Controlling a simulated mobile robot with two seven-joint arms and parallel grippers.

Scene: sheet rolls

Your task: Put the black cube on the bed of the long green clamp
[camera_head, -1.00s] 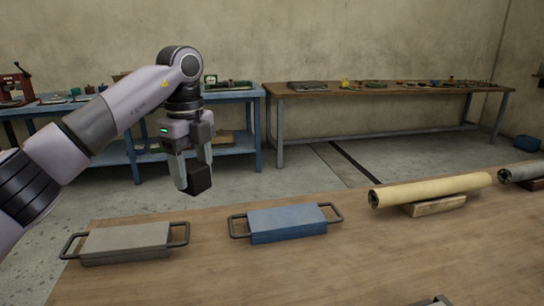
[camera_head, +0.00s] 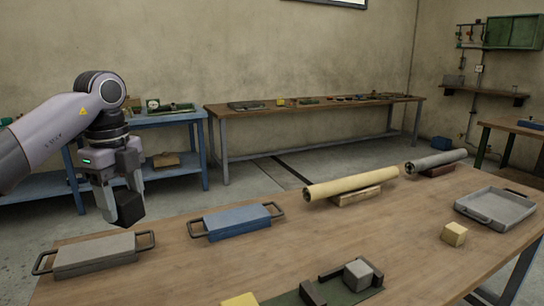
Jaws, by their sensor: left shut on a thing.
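My left gripper (camera_head: 118,203) is shut on the black cube (camera_head: 131,208) and holds it in the air near the table's far left edge, behind the grey plate. A long green clamp (camera_head: 290,299) lies at the bottom edge of the view, partly cut off. Its green bed carries dark upright jaws, and a grey cube (camera_head: 357,275) is at its right part. My right gripper is not in view.
A grey plate with handles (camera_head: 95,256) and a blue plate with handles (camera_head: 236,221) lie on the left. A cream roll (camera_head: 350,184) and a grey roll (camera_head: 435,161) rest on blocks behind. A grey tray (camera_head: 463,208) and a yellow block (camera_head: 454,234) are at right. The table's middle is clear.

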